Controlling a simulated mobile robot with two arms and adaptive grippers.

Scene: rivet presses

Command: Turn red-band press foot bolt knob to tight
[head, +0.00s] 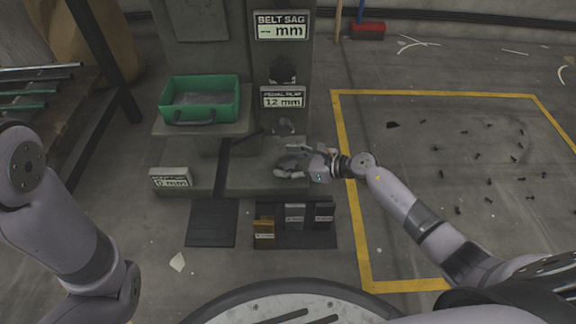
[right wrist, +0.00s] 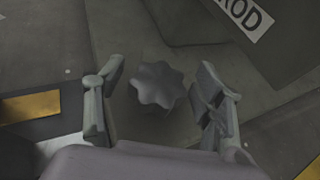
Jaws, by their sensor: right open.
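A grey star-shaped knob (right wrist: 158,86) shows in the right wrist view, between the two fingers of my right gripper (right wrist: 160,72). The fingers are open, one on each side, with visible gaps to the knob. In the head view my right gripper (head: 291,163) is low over the right part of the grey press base (head: 240,180). It hides what lies under it there. The press (head: 240,45) rises behind as a grey column; I see no red band on it. My left arm is at the left edge, its gripper out of view.
A green bin (head: 200,98) stands on the press shelf. Other dark knobs sit near the "BELT SAG" (head: 281,25) and "12 mm" (head: 283,97) signs. Small boxes (head: 294,215) stand in front of the base. Yellow-lined floor (head: 450,180) at right holds scattered dark bits.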

